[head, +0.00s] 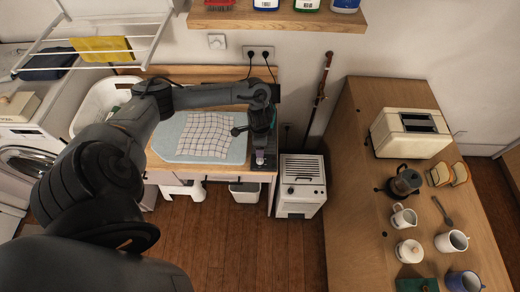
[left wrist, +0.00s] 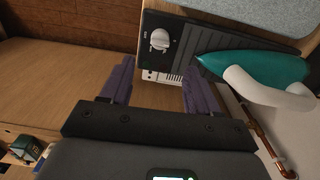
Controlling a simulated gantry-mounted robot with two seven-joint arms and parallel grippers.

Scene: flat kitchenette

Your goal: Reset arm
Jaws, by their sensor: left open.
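My left arm comes in from the left in the head view and reaches across to the right end of the ironing surface. Its gripper (head: 260,155) points down there, above a dark panel at the table's right edge. In the left wrist view the two purple fingers of my left gripper (left wrist: 157,85) are spread apart with nothing between them. A black panel with a white knob (left wrist: 160,40) lies beyond the fingertips. A teal iron (left wrist: 250,68) with a white handle is to the right of the fingers, apart from them. My right gripper is not in view.
A checked cloth (head: 208,134) lies on the pale blue ironing surface (head: 173,150). A white heater-like box (head: 300,186) stands on the floor to the right. A wooden counter (head: 350,200) holds a toaster (head: 409,132), bread, a coffee pot and cups. A drying rack (head: 140,40) hangs at upper left.

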